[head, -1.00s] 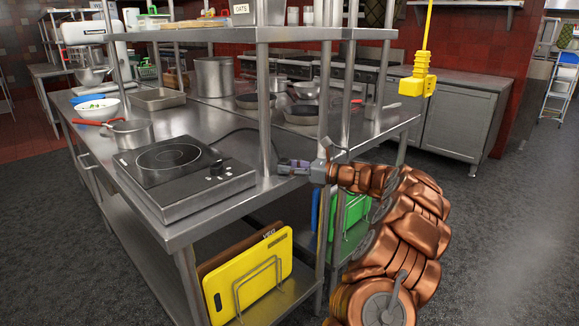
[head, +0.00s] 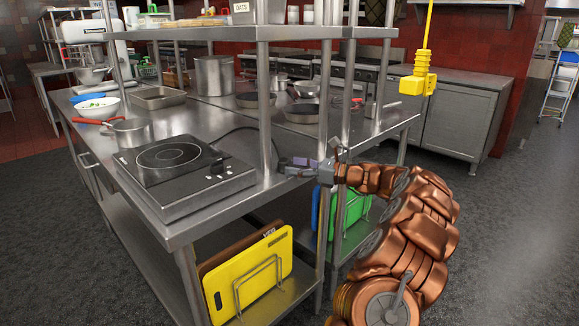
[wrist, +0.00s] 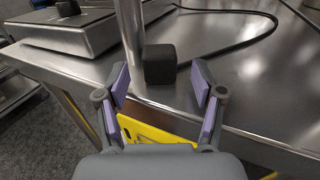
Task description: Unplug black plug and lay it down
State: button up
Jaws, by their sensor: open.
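The black plug (wrist: 159,64) is a dark block at the counter's edge, close to a metal post, in the wrist view. Its black cord (wrist: 235,47) runs right and curves back over the steel top. I cannot tell whether it sits in a socket. My gripper (wrist: 160,80) is open, its purple-padded fingers on either side of the plug's line, with the plug just ahead of or between the fingertips and nothing gripped. In the head view my gripper (head: 290,167) is beside the counter's right edge near the post; the plug cannot be made out there.
An induction cooktop (head: 178,172) stands on the steel counter (head: 215,228), left of my gripper. Metal shelf posts (head: 265,105) rise close to the gripper. A yellow cutting board (head: 245,280) stands in a rack below. The floor at right is clear.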

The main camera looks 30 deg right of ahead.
jog(key=v, duration=1)
jog(key=s+a+r+n+g+y, duration=0.2)
jog(key=a+n+g, duration=0.65)
jog(key=a, duration=1.65)
jog(key=s+a+f+n+g+h, duration=0.2)
jog(key=s+a+f+n+g, duration=0.15)
jog(key=s+a+n, duration=0.4)
jog(key=s+a+f+n+g+h, duration=0.3)
jog(key=s+a+n+g, duration=0.1)
jog(key=s+a, duration=0.6)
jog(key=s+d+f+n+h, duration=0.3)
jog(key=s, duration=0.4)
jog(key=s+d+f+n+g+h, duration=0.1)
jog(key=s+d+f+n+h, duration=0.15)
jog(key=s, duration=0.35)
jog(key=s+d+f+n+h, duration=0.2)
jog(key=s+n+h, duration=0.1)
jog(key=s, duration=0.4)
notch_tip(320, 180, up, 19)
jog(key=t+p, duration=0.1)
jog(key=p, duration=1.7)
jog(key=shift+w, duration=0.25)
jog(key=shift+r+y, duration=0.1)
jog(key=shift+y, duration=0.15)
jog(key=shift+c, duration=0.5)
